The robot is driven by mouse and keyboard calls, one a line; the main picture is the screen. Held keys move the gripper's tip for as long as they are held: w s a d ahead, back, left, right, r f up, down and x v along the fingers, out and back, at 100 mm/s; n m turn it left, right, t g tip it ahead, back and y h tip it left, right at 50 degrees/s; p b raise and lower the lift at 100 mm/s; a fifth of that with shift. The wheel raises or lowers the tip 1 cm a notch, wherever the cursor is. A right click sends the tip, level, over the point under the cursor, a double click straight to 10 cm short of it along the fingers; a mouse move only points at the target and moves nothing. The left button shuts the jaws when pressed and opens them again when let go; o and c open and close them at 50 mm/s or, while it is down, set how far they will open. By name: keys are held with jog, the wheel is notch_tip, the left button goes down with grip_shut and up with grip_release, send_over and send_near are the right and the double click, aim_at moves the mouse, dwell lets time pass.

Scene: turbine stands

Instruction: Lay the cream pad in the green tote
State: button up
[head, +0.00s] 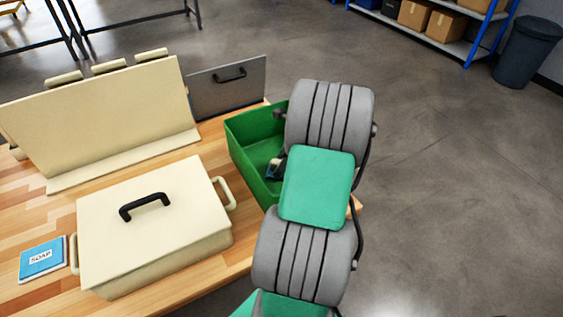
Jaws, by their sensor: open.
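The green tote (240,134) stands at the right end of the wooden table, partly hidden by my grey and green arm. A small part of my gripper (274,168) shows dark inside the tote, at the arm's left edge. It is open; most of it is hidden behind the arm. A small pale patch shows beside the dark part, too small to tell whether it is the cream pad. I cannot make out the cream pad clearly anywhere else.
A cream lidded box (155,230) with a black handle stands left of the tote. Behind it are a cream slanted stand (100,120) and a grey panel (228,88). A blue soap packet (42,260) lies on the table (225,277).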

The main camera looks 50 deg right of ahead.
jog(key=shift+p+v, duration=2.5)
jog(key=shift+p, duration=0.2)
jog(key=shift+p+v, duration=0.75)
jog(key=shift+v, duration=0.3)
jog(key=shift+f, duration=0.1)
